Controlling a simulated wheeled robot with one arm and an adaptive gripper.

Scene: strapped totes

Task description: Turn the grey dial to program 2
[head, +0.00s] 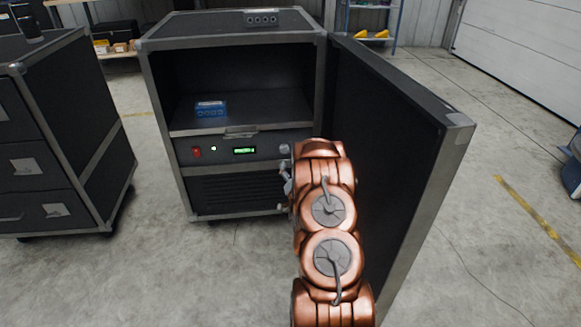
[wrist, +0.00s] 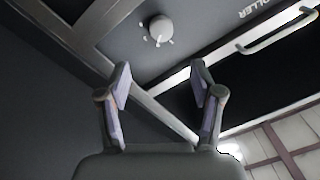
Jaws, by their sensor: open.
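The grey dial (wrist: 160,29) is a round knob on a dark panel, with small light marks around it, at the top middle of the wrist view. In the head view the dial (head: 284,149) shows at the right end of the panel, just above my arm. My gripper (wrist: 160,84) is open and empty, its two fingers apart and short of the dial, which lies beyond the fingertips in the picture. In the head view my gripper (head: 286,180) is mostly hidden behind my copper arm. Which program the dial points to is too small to tell.
The black case (head: 233,31) stands open, its door (head: 402,120) swung out right of my arm. The panel carries a red switch (head: 196,152) and a lit green display (head: 244,150). A blue box (head: 210,109) sits on the shelf above. A drawer case (head: 60,130) stands left.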

